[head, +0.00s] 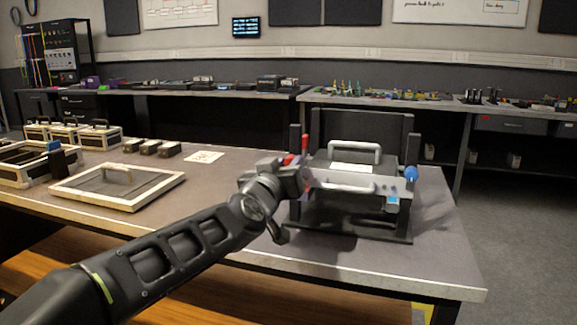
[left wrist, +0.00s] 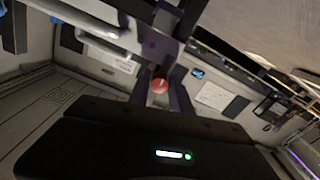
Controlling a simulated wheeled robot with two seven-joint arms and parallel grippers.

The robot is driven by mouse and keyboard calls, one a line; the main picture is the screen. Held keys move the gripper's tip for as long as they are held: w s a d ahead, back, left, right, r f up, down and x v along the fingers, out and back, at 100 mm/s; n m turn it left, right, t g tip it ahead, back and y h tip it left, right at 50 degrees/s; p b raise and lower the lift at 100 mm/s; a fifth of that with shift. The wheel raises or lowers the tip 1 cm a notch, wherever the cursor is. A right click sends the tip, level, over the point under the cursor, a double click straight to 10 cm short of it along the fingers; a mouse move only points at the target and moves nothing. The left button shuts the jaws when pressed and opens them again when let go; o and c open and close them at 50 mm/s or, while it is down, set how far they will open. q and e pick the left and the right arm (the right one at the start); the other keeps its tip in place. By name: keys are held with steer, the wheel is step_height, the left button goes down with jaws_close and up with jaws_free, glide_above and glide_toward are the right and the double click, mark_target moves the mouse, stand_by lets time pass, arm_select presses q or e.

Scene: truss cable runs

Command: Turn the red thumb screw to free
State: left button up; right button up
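The red thumb screw (left wrist: 158,86) shows in the left wrist view as a round red head between the two dark fingers of my left gripper (left wrist: 164,92). The fingers stand close on either side of it; whether they press on it I cannot tell. In the head view, my left gripper (head: 303,177) is at the left side of a grey fixture (head: 388,160) on the table and hides the screw's place there. A red upright part (head: 304,144) shows just above the gripper. My right gripper is in neither view.
The fixture has two light handles and a blue knob (head: 411,173) on its right. A framed panel with a handle (head: 118,203) lies on the table to the left, with small boxes (head: 150,147) and a paper card (head: 204,156) behind. The table front is clear.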

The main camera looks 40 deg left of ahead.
arm_select(q)
jaws_close()
steer(key=shift+n, duration=0.3)
steer(key=n+b, duration=0.1)
steer(key=n, duration=1.6)
steer(key=shift+d+b, duration=0.1)
steer(key=shift+b, duration=0.25)
steer(key=shift+n, duration=0.3)
steer(key=shift+o, duration=2.3)
jaws_free()
steer(key=shift+r, duration=0.1)
